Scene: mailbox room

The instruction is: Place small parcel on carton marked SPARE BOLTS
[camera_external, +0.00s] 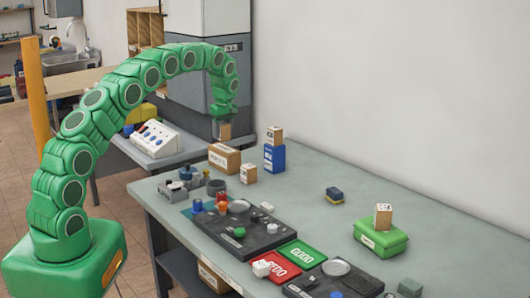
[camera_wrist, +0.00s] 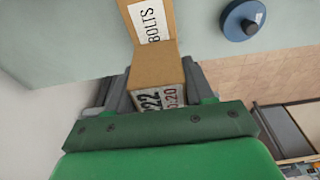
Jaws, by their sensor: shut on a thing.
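The small parcel (camera_external: 225,131) is a brown box held upright below my gripper (camera_external: 226,115). In the wrist view the parcel (camera_wrist: 157,70) sits between both fingers of my gripper (camera_wrist: 158,66), with white printed labels on its near face. My gripper is shut on it. The carton marked SPARE BOLTS (camera_external: 224,160) is a larger brown box with a white label on the table, just below the parcel. The wrist view shows the carton (camera_wrist: 150,15) with the word BOLTS, partly hidden behind the parcel. I cannot tell whether parcel and carton touch.
A blue box (camera_external: 274,159) with a small brown box (camera_external: 274,136) on top stands right of the carton. Another small box (camera_external: 248,174) is in front. A round blue item (camera_wrist: 243,19) lies near the carton. A white control panel (camera_external: 154,138) stands left. The table's back is mostly clear.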

